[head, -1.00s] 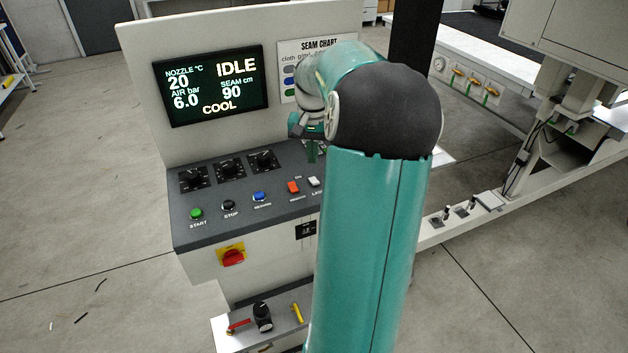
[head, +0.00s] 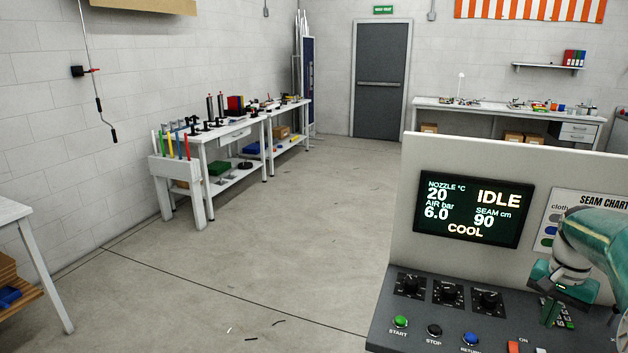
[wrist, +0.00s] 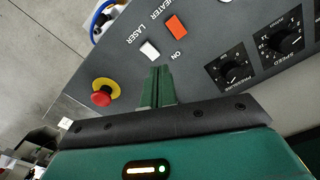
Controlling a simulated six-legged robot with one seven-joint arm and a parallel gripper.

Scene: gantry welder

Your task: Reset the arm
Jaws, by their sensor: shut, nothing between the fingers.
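My gripper (head: 548,318) is at the right edge of the head view, above the control panel (head: 385,335) of the welder console. In the wrist view its green fingers (wrist: 156,88) are together with nothing between them. Their tips point at the panel near the white laser switch (wrist: 150,51) and the orange heater switch (wrist: 176,25). Whether the tips touch the panel, I cannot tell. My arm hides part of the seam chart (head: 560,205). The console screen (head: 474,209) reads IDLE, COOL, nozzle 20, air 6.0, seam 90.
The panel has a green start button (head: 400,321), black stop button (head: 434,330) and several knobs (head: 447,291). A red emergency button (wrist: 102,92) shows in the wrist view. Workbenches (head: 225,135) stand along the left wall. The floor (head: 250,230) left of the console is mostly clear.

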